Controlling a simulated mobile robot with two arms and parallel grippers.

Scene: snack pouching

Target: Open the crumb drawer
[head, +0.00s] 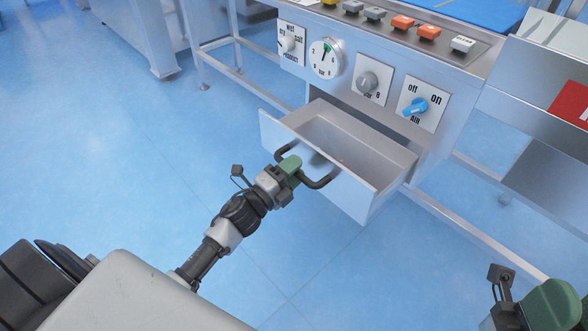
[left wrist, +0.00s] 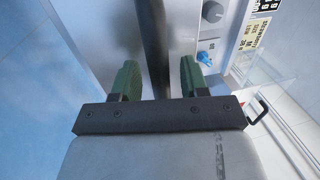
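The crumb drawer (head: 342,192) is a metal drawer pulled well out of the machine's front, with its inside showing. Its dark bar handle (head: 320,184) is on the front panel. My left gripper (head: 288,165) is at the handle. In the left wrist view the green fingers (left wrist: 158,78) stand apart, with the dark handle bar (left wrist: 155,40) running between them and slim gaps on both sides. My right gripper (head: 550,305) is partly in view at the bottom right, away from the drawer; its finger gap is not visible.
Above the drawer is a panel with several dials, including a blue air knob (head: 415,106), and a row of buttons (head: 402,22). Metal legs and rails stand beside the drawer. The blue floor (head: 120,170) at left is clear.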

